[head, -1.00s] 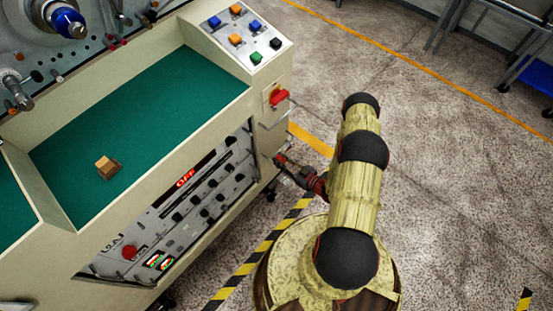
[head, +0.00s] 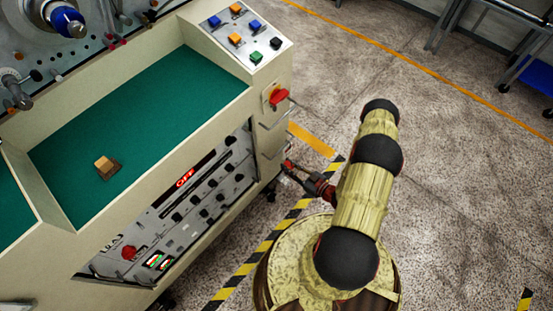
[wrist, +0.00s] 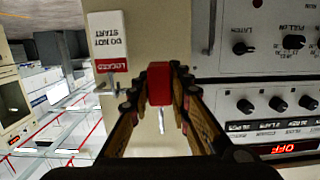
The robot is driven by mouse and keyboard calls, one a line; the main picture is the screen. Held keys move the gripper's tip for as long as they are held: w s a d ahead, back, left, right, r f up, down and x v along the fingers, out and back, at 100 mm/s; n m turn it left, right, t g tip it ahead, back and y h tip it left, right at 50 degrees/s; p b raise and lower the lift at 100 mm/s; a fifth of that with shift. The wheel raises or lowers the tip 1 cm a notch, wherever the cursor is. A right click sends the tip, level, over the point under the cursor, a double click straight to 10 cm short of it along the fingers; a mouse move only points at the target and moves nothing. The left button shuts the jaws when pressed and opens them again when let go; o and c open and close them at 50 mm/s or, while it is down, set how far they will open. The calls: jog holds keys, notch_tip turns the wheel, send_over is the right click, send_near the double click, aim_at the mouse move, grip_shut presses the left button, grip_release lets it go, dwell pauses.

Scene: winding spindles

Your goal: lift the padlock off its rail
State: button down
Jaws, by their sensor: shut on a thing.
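My gripper (wrist: 161,80) is shut on the red padlock (wrist: 159,88) in the wrist view, with a finger on each side of its body. The bright metal shackle (wrist: 162,120) shows below the body in that picture, against the cream panel. No rail shows passing through it, but its far part is too small to judge.
A white and red "LOCKED DO NOT START" tag (wrist: 110,42) is beside the padlock. The control panel (wrist: 270,75) is close on the right. A red rotary switch (head: 278,97) is above my gripper. The floor (head: 450,180) to the right is clear.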

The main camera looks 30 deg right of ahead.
jog(key=shift+s, duration=0.1)
jog(key=r+p+v, duration=0.1)
jog(key=v, duration=0.7)
jog(key=shift+r, duration=0.35)
